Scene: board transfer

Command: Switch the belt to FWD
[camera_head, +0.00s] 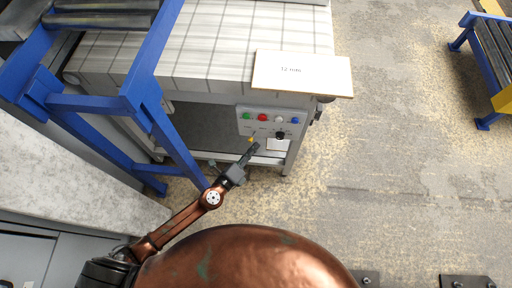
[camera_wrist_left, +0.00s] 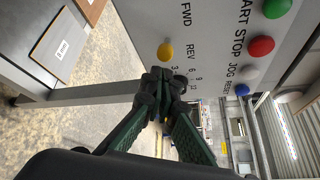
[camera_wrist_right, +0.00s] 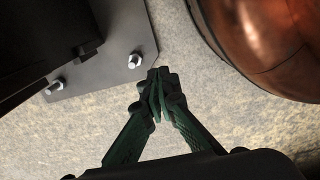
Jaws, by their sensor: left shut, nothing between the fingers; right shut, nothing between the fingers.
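The grey control panel (camera_head: 262,124) is on the front of the belt machine (camera_head: 210,55). A yellow knob (camera_wrist_left: 165,52) shows near the FWD and REV labels in the left wrist view; which way it is set cannot be told. It is also a small yellow spot in the head view (camera_head: 251,140). My left gripper (camera_wrist_left: 160,80) is shut and empty, its tips just beside the yellow knob; contact cannot be told. It also shows at the panel's lower edge in the head view (camera_head: 256,147). My right gripper (camera_wrist_right: 157,80) is shut and empty above the floor.
The panel also has green (camera_wrist_left: 277,7), red (camera_wrist_left: 261,46), white (camera_wrist_left: 250,72) and blue (camera_wrist_left: 242,90) buttons and a black dial (camera_head: 280,135). A board marked 12 mm (camera_head: 300,82) lies above the panel. A blue frame (camera_head: 150,85) stands left of it.

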